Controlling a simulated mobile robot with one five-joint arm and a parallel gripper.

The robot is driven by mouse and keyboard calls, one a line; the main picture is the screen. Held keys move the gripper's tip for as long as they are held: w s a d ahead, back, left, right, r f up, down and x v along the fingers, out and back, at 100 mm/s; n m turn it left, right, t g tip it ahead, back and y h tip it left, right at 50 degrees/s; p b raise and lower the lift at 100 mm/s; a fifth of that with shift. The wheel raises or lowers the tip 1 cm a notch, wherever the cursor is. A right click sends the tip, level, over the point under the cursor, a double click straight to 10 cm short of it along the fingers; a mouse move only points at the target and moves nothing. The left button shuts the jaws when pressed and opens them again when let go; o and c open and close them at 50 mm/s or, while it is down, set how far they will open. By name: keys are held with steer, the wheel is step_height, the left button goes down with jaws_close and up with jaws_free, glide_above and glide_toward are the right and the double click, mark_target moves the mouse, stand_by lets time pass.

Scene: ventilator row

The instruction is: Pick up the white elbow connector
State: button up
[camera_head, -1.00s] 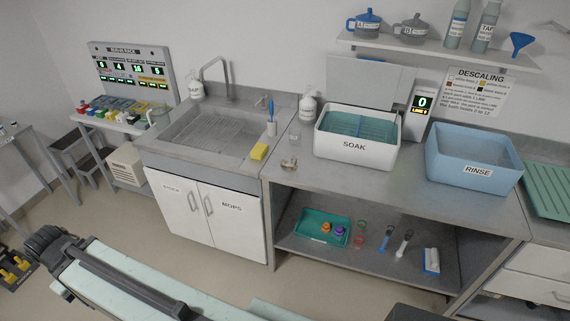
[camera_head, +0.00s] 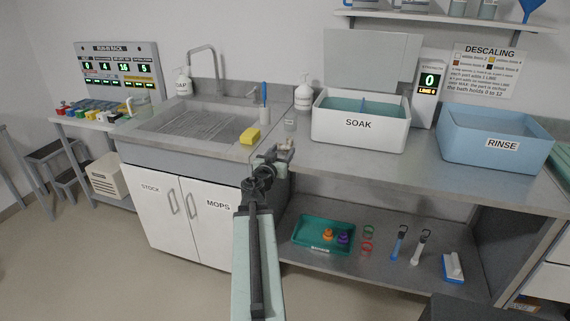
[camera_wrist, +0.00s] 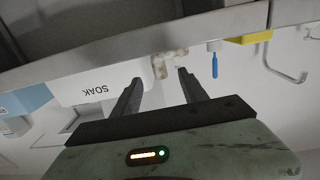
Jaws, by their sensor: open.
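The white elbow connector (camera_head: 286,146), cream with brownish patches, lies on the steel counter near its front edge, left of the SOAK tub. My gripper (camera_head: 268,156) is at the counter's front edge beside it and partly hides it. In the wrist view, where the scene appears upside down, the connector (camera_wrist: 171,63) shows just beyond my open fingertips (camera_wrist: 159,77). The space between the fingers is empty. I cannot tell whether a finger touches the connector.
The white SOAK tub (camera_head: 361,132) and blue RINSE tub (camera_head: 480,151) stand to the right. A yellow sponge (camera_head: 250,136) lies by the sink at the left. A soap bottle (camera_head: 303,98) stands behind. The lower shelf holds a green tray (camera_head: 309,244) and several tools.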

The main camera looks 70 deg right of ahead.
mark_target(288, 143)
steer(key=shift+s+d, duration=0.1)
steer(key=shift+s, duration=0.1)
steer(key=shift+d+r, duration=0.1)
steer(key=shift+d, duration=0.1)
steer(key=d, duration=0.7)
steer(key=shift+w+d, duration=0.2)
steer(key=shift+d, duration=0.05)
steer(key=shift+a, duration=0.1)
jaws_close()
